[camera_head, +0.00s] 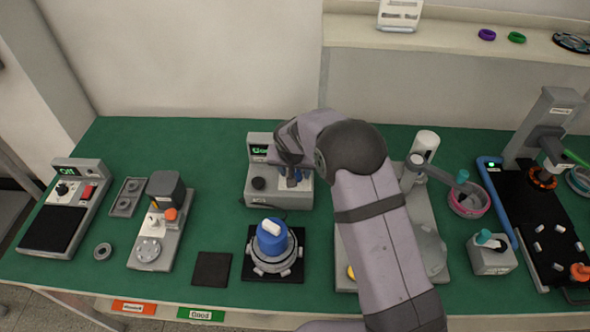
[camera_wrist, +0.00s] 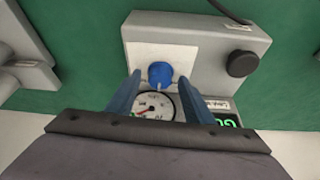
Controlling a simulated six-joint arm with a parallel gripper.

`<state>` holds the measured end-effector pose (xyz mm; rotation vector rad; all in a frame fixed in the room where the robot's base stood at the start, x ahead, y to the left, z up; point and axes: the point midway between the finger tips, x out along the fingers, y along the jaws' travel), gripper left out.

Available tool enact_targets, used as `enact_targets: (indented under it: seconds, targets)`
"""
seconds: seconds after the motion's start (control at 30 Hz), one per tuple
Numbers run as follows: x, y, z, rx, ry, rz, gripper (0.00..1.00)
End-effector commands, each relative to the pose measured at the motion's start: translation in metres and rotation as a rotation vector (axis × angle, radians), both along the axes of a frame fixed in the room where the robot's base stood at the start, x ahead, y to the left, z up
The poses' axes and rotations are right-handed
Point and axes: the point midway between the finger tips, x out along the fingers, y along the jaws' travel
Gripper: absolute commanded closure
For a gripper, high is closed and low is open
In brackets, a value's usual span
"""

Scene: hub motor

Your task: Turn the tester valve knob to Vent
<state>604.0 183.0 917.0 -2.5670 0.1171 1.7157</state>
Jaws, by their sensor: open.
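The tester (camera_head: 256,199) is a grey box at the back middle of the green bench, partly hidden by my arm in the head view. In the wrist view its grey body (camera_wrist: 205,25) carries a white plate with a blue valve knob (camera_wrist: 160,73), which has a small white pointer mark. A round dial gauge (camera_wrist: 153,104) sits beside the knob, partly covered by my gripper. My gripper (camera_wrist: 160,78) is open, with one blue finger on each side of the knob; contact cannot be told. It also shows in the head view (camera_head: 291,181). The position labels are not readable.
A black round knob (camera_wrist: 242,63) and a green-lit display (camera_wrist: 227,121) are also on the tester. A blue-topped hub motor (camera_head: 272,240) stands in front of it. A press-like fixture (camera_head: 160,225) stands to the left. Bare green bench lies left of the tester.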

Motion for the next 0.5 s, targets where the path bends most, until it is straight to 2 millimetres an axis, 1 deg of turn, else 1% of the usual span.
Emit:
enact_targets:
  seconds: [0.2, 0.37, 0.4, 0.5]
  targets:
    - [0.0001, 0.0, -0.0003, 0.0, 0.0, 0.0, 0.53]
    - [0.0001, 0.0, -0.0002, 0.0, 0.0, 0.0, 0.91]
    - [0.0001, 0.0, -0.0002, 0.0, 0.0, 0.0, 0.94]
    - [0.0, 0.0001, 0.0, 0.0, 0.0, 0.001, 0.94]
